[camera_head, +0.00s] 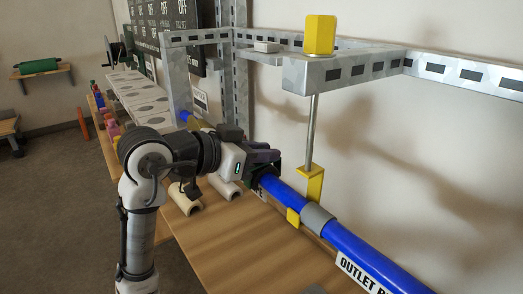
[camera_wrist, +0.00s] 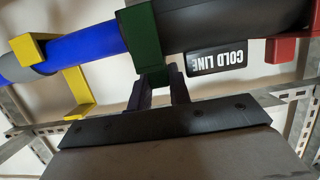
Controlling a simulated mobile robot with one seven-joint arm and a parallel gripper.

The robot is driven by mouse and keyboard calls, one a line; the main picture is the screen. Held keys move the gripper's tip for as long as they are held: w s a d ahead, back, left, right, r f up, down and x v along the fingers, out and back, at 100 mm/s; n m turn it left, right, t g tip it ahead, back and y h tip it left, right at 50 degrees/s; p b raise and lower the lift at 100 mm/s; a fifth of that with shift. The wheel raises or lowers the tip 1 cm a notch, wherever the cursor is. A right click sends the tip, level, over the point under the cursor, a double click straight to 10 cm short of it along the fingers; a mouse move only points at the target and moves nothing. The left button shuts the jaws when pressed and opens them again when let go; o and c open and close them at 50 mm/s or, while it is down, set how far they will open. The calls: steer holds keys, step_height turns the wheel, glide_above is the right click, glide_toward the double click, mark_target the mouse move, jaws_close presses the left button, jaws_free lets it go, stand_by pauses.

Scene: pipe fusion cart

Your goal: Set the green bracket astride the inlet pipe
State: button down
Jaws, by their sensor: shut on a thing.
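In the wrist view, the green bracket (camera_wrist: 143,38) crosses the pipe line where a blue pipe (camera_wrist: 85,45) meets a dark pipe (camera_wrist: 220,22). I cannot tell if it sits astride the pipe or only in front of it. My gripper (camera_wrist: 163,82) is shut on the bracket's lower end. In the head view, my gripper (camera_head: 268,160) is at the upper end of the blue pipe (camera_head: 345,240), where the bracket is mostly hidden. A tag on the dark pipe reads COLD LINE (camera_wrist: 217,58). No label reading inlet shows.
A yellow bracket (camera_wrist: 78,88) grips the blue pipe left of the green one, and a red bracket (camera_wrist: 290,48) is on the right. A metal rod (camera_head: 313,130) rises from the yellow bracket to a steel frame (camera_head: 340,70). The wooden table (camera_head: 225,250) lies below.

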steer(key=shift+f, duration=0.1)
stand_by(0.7)
steer(key=c, duration=1.2)
jaws_free()
